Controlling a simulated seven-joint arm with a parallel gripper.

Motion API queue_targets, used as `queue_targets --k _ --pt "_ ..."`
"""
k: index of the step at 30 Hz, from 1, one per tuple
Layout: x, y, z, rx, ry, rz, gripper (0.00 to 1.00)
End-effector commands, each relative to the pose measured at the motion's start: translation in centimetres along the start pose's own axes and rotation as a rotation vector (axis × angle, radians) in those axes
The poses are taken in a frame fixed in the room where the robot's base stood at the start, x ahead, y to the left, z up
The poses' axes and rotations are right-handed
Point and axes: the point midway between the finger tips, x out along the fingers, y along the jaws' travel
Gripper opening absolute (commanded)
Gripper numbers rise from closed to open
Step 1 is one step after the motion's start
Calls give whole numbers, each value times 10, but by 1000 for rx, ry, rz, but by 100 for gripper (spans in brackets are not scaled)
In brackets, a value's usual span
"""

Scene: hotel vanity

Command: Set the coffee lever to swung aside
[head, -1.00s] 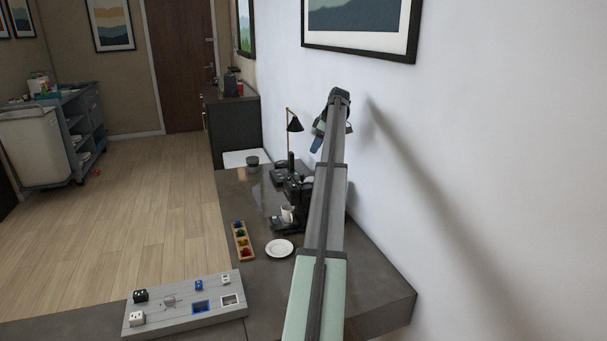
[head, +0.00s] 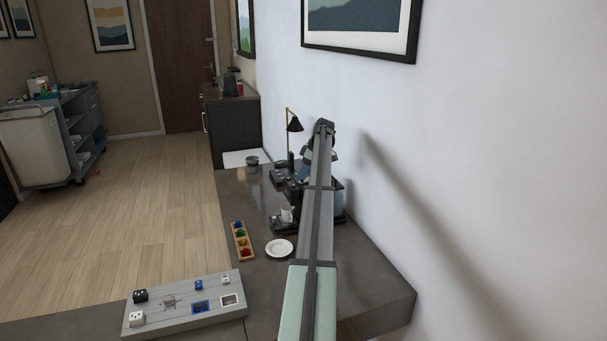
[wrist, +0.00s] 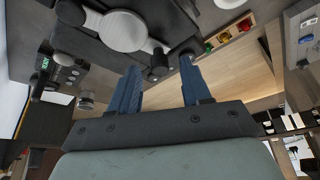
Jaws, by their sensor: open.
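The black coffee machine (head: 277,223) stands on the dark counter in the head view, partly hidden behind my arm. In the wrist view its dark body (wrist: 85,45) fills the upper left, with a round pale grey part. What appears to be the coffee lever (wrist: 158,68), a short arm with a black knob, shows near that round part. My gripper (wrist: 161,64) is open with its two blue fingers apart. The knob shows between the fingertips in the picture; contact cannot be told. In the head view my gripper is mostly hidden by the arm above the machine.
A white cup (head: 287,214) stands at the machine's front. A white plate (head: 279,248), a wooden tray of coloured items (head: 242,241) and a grey board with blocks (head: 180,312) lie nearer. The wall is close on the right.

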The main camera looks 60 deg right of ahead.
Motion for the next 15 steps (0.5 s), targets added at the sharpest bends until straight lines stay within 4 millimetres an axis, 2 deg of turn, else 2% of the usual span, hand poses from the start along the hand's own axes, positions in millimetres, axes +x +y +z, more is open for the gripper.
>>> queue_targets --k 6,15 --pt "11 0 0 0 0 1 48" --pt "11 0 0 0 0 1 46"
